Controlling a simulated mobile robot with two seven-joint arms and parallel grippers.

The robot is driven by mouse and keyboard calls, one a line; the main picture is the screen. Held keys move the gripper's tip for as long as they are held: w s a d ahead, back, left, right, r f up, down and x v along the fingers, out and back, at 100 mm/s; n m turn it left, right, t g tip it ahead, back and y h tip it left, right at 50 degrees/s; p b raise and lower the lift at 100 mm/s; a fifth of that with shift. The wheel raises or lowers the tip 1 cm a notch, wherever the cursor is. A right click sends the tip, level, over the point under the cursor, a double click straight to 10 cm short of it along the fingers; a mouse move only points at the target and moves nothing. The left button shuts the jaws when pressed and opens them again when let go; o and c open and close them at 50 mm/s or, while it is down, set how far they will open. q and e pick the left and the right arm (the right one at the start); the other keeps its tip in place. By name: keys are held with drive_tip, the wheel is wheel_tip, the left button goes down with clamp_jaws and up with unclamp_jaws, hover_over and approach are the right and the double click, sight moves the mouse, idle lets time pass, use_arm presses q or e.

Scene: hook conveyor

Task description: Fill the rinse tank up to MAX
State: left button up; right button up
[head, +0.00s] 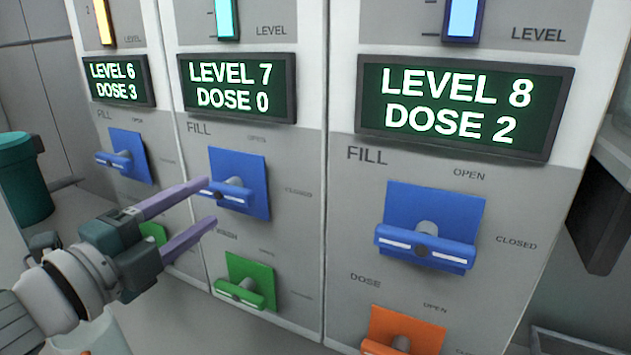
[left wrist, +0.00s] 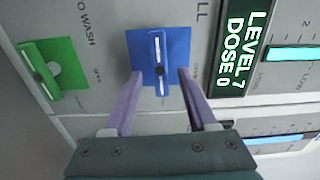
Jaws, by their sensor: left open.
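The middle panel's display (head: 238,87) reads LEVEL 7, DOSE 0; no tank name is legible on it. Below it, under FILL, is a blue valve handle on a blue plate (head: 258,172). The handle (head: 225,193) lies crosswise, in line with CLOSED at its right; OPEN is above. My left gripper (head: 210,201) is open at this handle, one finger near its upper side and one below. In the left wrist view the handle (left wrist: 160,48) lies between the open fingers (left wrist: 158,74), with gaps at both sides. My right gripper is not in view.
The right panel's display (head: 464,105) reads LEVEL 8, DOSE 2; the left one's (head: 118,80) reads LEVEL 6, DOSE 3. Both have blue FILL handles. A green handle (head: 240,293) sits below the middle blue one, an orange handle (head: 388,347) at lower right. A green bin (head: 22,180) stands left.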

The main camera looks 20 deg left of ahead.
sight(219, 195)
use_arm(q)
drive_tip(key=w, duration=0.5)
drive_tip(key=shift+w+d, duration=0.1)
drive_tip(key=shift+d, duration=0.15)
clamp_jaws()
idle(0.4)
